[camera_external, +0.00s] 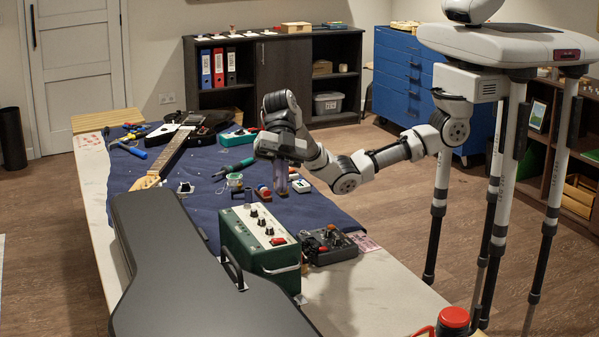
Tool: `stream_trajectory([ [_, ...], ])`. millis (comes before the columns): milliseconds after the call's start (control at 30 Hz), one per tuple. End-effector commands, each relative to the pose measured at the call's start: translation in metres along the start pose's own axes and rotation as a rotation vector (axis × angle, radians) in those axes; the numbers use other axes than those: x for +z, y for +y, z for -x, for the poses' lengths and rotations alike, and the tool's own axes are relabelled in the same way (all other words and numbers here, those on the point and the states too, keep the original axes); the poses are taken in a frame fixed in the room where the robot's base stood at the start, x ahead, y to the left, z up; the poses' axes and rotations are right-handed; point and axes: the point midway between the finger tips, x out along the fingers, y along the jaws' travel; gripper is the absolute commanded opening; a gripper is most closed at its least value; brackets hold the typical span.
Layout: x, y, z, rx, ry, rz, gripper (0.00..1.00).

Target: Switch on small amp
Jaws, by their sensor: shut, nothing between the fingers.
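The small amp (250,243) is a green box with a light top panel, standing on the workbench beside the guitar case. Its panel carries several dark knobs (262,222) and a red switch (278,241) near the front end. Whether the switch is on or off is too small to tell. My gripper (281,190) points down behind the amp, above the blue cloth and apart from the amp. It is shut and empty.
A black guitar case (200,275) lies left of the amp. A dark device with knobs (331,246) stands close on its right. A guitar (172,154) and several tools lie on the blue cloth (207,202). A red-capped container (454,318) is at the front right.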

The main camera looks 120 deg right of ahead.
Motion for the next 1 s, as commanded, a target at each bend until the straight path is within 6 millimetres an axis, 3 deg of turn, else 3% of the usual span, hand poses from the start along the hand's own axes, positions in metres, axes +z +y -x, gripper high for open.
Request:
stream_trajectory([
  [33,0.021,0.005,0.017,-0.043,-0.032,-0.011,0.0],
  [100,0.041,0.007,0.037,-0.105,-0.059,-0.016,0.0],
  [333,0.07,0.005,0.073,-0.217,-0.089,-0.017,0.0],
  [767,0.072,0.004,0.072,-0.226,-0.09,-0.017,0.0],
  [1000,0.074,-0.004,0.04,-0.227,-0.09,-0.018,0.0],
])
